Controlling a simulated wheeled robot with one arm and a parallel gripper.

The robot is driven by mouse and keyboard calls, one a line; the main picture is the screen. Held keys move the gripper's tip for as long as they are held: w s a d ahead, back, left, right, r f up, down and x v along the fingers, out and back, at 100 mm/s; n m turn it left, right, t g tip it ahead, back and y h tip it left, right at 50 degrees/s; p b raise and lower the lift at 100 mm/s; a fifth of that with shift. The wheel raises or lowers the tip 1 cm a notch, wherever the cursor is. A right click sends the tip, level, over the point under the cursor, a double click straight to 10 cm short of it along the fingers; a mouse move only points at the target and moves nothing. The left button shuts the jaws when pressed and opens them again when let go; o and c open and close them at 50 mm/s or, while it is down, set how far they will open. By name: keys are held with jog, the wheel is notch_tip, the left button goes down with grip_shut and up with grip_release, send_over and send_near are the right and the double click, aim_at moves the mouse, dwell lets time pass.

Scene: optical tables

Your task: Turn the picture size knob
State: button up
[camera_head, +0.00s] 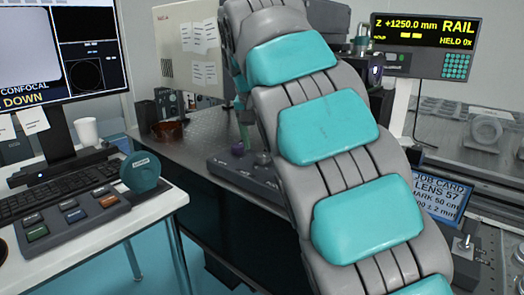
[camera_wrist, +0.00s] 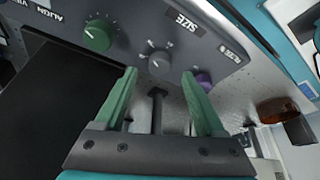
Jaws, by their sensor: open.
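The size knob (camera_wrist: 160,62) is a small grey dial beside the word SIZE on a dark grey control box (camera_wrist: 135,28) in the wrist view. My gripper (camera_wrist: 159,75) is open, with its two green fingers pointing at the box. The grey knob shows between and slightly beyond the fingertips; I cannot tell whether they touch it. A green knob (camera_wrist: 98,36) is left of the left finger, and a purple knob (camera_wrist: 203,79) is close to the right fingertip. In the head view the control box (camera_head: 228,172) stands on the dark table, and my arm hides much of the gripper area.
A white desk (camera_head: 100,232) with a button panel (camera_head: 68,218), a keyboard and a teal disc (camera_head: 141,171) is at left. A rail display (camera_head: 430,45) and a job card (camera_head: 440,193) are at right. The dark optical table (camera_head: 190,142) has clear surface left of the box.

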aim_at(263, 154)
jog(key=shift+x, duration=1.65)
grip_shut()
